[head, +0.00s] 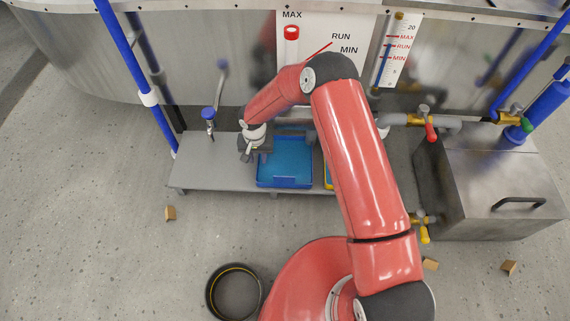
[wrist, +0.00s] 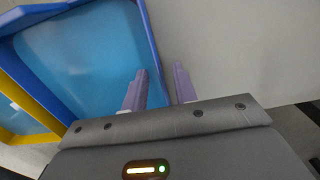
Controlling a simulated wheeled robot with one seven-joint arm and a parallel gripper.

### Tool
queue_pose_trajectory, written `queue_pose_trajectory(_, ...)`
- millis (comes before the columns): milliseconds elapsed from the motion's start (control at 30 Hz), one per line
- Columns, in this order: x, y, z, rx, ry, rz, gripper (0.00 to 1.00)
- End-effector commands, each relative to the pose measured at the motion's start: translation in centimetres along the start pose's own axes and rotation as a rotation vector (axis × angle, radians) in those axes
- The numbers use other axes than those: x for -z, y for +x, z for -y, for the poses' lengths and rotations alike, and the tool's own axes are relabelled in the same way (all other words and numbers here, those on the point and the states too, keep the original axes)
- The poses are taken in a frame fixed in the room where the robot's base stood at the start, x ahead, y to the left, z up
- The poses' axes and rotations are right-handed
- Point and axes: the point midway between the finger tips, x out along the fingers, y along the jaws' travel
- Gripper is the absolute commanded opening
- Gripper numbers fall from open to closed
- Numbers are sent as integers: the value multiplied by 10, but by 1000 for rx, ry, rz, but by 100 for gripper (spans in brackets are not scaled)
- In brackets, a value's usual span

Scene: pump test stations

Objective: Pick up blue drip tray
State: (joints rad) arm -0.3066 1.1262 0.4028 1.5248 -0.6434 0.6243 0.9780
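The blue drip tray (head: 284,184) sits on the grey bench, its floor a lighter blue. My gripper (head: 264,152) is at the tray's left edge in the head view, partly hidden by its own body. In the wrist view my gripper (wrist: 160,85) is open, with two purple fingers apart. The blue tray's side wall (wrist: 150,35) runs into the gap between them. The left finger is over the tray's inside and the right finger is outside, over the bench. I see a gap beside the wall, so the fingers do not look closed on it.
A yellow tray (head: 327,178) stands right beside the blue one, mostly hidden by my arm; its edge shows in the wrist view (wrist: 35,108). A black ring-shaped bin (head: 234,290) and small brown blocks lie on the floor.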

Motion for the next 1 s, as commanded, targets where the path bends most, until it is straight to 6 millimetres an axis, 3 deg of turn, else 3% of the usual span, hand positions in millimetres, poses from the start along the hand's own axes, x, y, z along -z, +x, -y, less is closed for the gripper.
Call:
queue_pose_trajectory(100, 0, 12, 0, 0, -1, -1, 28)
queue_pose_trajectory(367, 0, 14, 0, 0, -1, -1, 28)
queue_pose_trajectory(600, 0, 14, 0, 0, -1, -1, 0)
queue_pose_trajectory(1000, 0, 13, 0, 0, -1, -2, 0)
